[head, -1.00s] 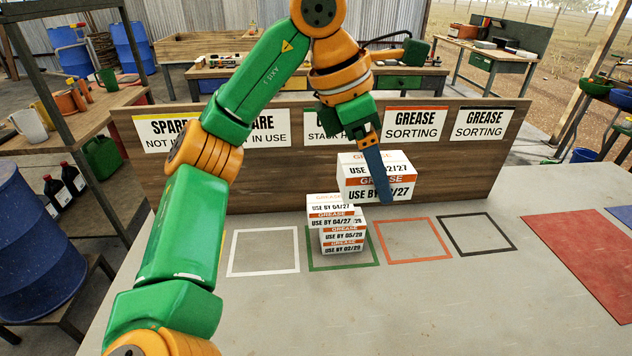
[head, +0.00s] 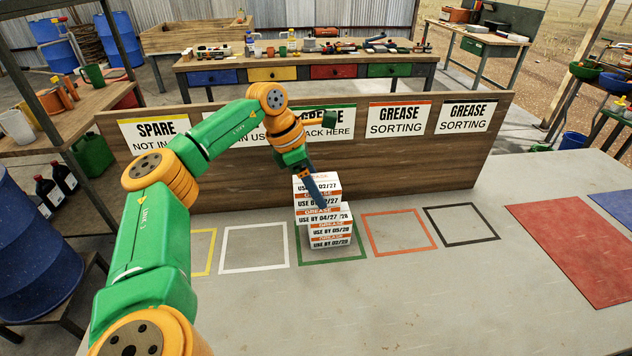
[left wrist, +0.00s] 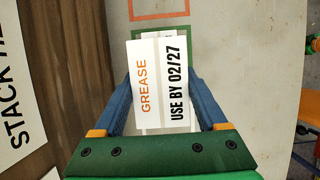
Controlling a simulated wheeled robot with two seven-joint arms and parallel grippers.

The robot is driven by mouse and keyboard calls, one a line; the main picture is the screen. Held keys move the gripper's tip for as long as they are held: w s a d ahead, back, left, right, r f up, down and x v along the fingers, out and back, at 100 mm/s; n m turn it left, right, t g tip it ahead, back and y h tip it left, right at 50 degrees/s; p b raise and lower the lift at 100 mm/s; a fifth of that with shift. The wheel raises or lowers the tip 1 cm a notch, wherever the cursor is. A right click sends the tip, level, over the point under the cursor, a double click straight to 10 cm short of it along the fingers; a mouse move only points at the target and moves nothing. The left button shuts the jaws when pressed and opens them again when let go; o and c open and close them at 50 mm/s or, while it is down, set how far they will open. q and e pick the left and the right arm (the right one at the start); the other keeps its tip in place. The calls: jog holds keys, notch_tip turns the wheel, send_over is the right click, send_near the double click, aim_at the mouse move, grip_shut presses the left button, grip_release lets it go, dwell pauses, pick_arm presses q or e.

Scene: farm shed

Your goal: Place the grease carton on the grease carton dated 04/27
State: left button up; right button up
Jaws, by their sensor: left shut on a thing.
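My left gripper (head: 321,192) is shut on a white and orange grease carton (head: 303,203) marked USE BY 02/27. The left wrist view shows that carton (left wrist: 148,86) between the two blue fingers. In the head view it is upright, directly over the grease carton dated 04/27 (head: 313,221). I cannot tell whether the two touch. The 04/27 carton tops a stack, above a 05/28 carton (head: 328,231) and a 02/29 carton (head: 331,242). The stack stands in the green square (head: 303,262). The held carton hides most of the stack in the wrist view. My right gripper is not in view.
A wooden board (head: 225,181) with signs stands close behind the stack. Empty white (head: 254,269), orange (head: 402,252) and black (head: 464,239) outlined squares lie beside the green one. A red mat (head: 575,250) lies further right. The front of the table is clear.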

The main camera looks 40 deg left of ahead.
pick_arm(q)
jog(key=o, duration=1.4)
jog(key=shift+d, duration=0.1)
jog(key=shift+r, duration=0.2)
jog(key=p+v, duration=0.1)
jog(key=v, duration=1.1)
jog(key=shift+s+f+p, duration=0.1)
jog(key=shift+p, duration=0.25)
jog(key=shift+f, duration=0.1)
